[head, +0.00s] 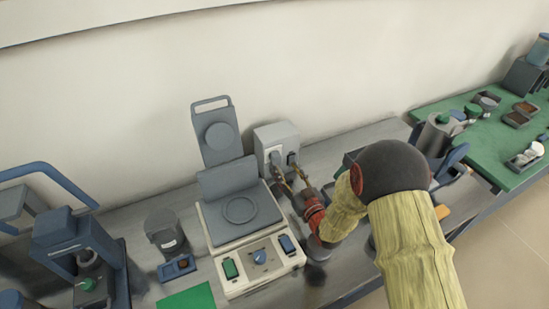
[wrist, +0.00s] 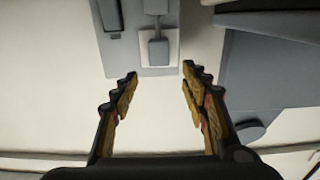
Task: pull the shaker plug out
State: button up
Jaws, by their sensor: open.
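A grey socket box (head: 277,137) stands against the wall behind a cream bench device with a flat grey top (head: 240,222). Two dark plugs sit side by side in its front, a left plug (head: 275,158) and a right plug (head: 292,158). I cannot tell which belongs to the shaker. My gripper (head: 288,177) is open just in front of the box. In the wrist view, a grey plug (wrist: 158,50) on a pale square plate lies beyond and between the open fingertips (wrist: 160,74), apart from both. Nothing is between the fingers.
A tall grey panel with a handle (head: 217,132) stands left of the box. A dark canister (head: 165,232) and a blue press-like device (head: 75,245) stand further left. A green-topped table (head: 475,140) with small dishes is at right. The wall is close behind the box.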

aim_at(278, 157)
jog(key=b+x, duration=0.1)
jog(key=x, duration=0.6)
jog(key=shift+w+a, duration=0.1)
jog(key=shift+w, duration=0.15)
jog(key=c, duration=1.1)
grip_shut()
